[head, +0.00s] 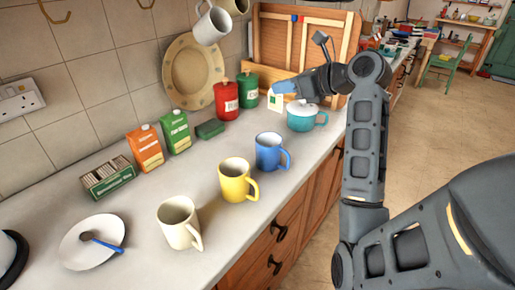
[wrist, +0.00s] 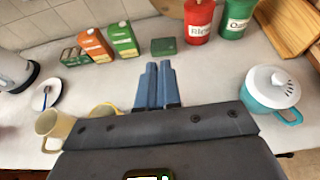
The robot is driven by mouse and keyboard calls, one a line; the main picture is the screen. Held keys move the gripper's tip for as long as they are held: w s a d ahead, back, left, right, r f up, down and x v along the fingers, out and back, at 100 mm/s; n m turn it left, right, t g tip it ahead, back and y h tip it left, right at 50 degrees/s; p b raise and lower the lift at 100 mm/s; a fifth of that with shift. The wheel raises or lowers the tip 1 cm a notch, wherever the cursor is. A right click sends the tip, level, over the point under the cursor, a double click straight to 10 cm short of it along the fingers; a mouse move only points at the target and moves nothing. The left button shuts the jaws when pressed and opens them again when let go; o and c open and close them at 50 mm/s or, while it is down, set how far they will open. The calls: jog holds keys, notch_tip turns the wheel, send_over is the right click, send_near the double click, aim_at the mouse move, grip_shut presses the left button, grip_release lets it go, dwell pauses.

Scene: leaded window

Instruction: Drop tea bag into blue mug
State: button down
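The blue mug (head: 268,152) stands upright on the counter, right of the yellow mug, its handle to the right. It does not show in the wrist view, where my gripper covers that part of the counter. My gripper (head: 284,88) is above the back of the counter, beyond the blue mug and close to the teal pot. Its blue fingers are together in the wrist view (wrist: 158,82). A small white tea bag (head: 276,101) with a green mark hangs just under the fingertips in the head view. The wrist view hides it.
A yellow mug (head: 235,180) and a cream mug (head: 179,222) stand left of the blue one. A teal lidded pot (head: 301,118) is at right. Red (head: 227,101) and green (head: 248,90) canisters, cartons and a green box (head: 108,178) line the wall. Mugs (head: 212,24) hang above.

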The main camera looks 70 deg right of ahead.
aim_at(282, 107)
jog(key=shift+f, duration=2.9)
jog(key=c, duration=1.2)
grip_release()
jog(key=shift+c, duration=0.2)
jog(key=v, duration=0.7)
jog(key=shift+s, duration=0.35)
jog(key=shift+s+a, duration=0.1)
jog(key=shift+a, duration=0.05)
